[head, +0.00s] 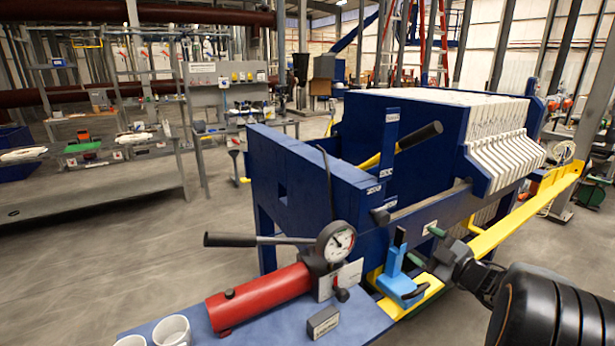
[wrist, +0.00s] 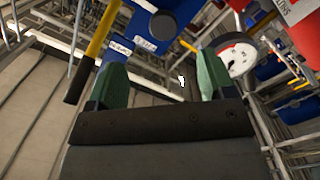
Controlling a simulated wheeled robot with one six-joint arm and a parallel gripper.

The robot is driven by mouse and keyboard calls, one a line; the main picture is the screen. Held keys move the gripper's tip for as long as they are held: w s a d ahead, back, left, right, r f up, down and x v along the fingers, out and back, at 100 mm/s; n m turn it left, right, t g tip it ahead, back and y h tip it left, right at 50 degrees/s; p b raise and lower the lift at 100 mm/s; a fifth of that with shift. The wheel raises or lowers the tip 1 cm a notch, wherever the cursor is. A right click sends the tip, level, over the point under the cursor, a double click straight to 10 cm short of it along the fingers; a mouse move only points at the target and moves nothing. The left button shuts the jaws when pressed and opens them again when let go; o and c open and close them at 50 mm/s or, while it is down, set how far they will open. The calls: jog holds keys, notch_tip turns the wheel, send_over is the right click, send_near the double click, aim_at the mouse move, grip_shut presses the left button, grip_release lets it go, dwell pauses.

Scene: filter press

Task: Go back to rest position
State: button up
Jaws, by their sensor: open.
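My gripper (head: 427,246) is at the lower right of the head view, at the end of my black arm. Its two green fingers are apart with nothing between them. In the wrist view my gripper (wrist: 162,80) also shows open and empty. It is beside the light blue bracket (head: 398,286) at the near end of the filter press; I cannot tell whether they touch. The blue filter press (head: 408,170) carries a row of white plates (head: 497,145).
A red cylinder (head: 258,297) with a pressure gauge (head: 336,241) and a black-gripped lever (head: 230,240) stands at the front. White cups (head: 172,330) and a small grey block (head: 323,321) are near it. A yellow rail (head: 530,212) runs along the press. The left floor (head: 120,255) is open.

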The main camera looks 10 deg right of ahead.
jog(key=d+f+m+g+h, duration=0.2)
jog(key=d+f+m+h, duration=0.3)
jog(key=d+m+h, duration=0.3)
jog(key=s+f+m+g+h, duration=0.3)
jog(key=s+m+g+h, duration=0.2)
jog(key=s+g, duration=0.1)
jog(key=s+a+r+g+y+p, duration=0.1)
jog(key=s+a, duration=0.3)
jog(key=a, duration=0.5)
jog(key=s+a+r+g+y+p, duration=0.1)
jog(key=s+a+g+y, duration=0.1)
jog(key=a, duration=0.6)
jog(key=s+a+r+g+y+p, duration=0.1)
jog(key=s+a+y, duration=0.2)
jog(key=a, duration=0.6)
jog(key=s, duration=0.2)
jog(key=shift+s+a+r+g, duration=0.35)
jog(key=shift+r+g, duration=0.05)
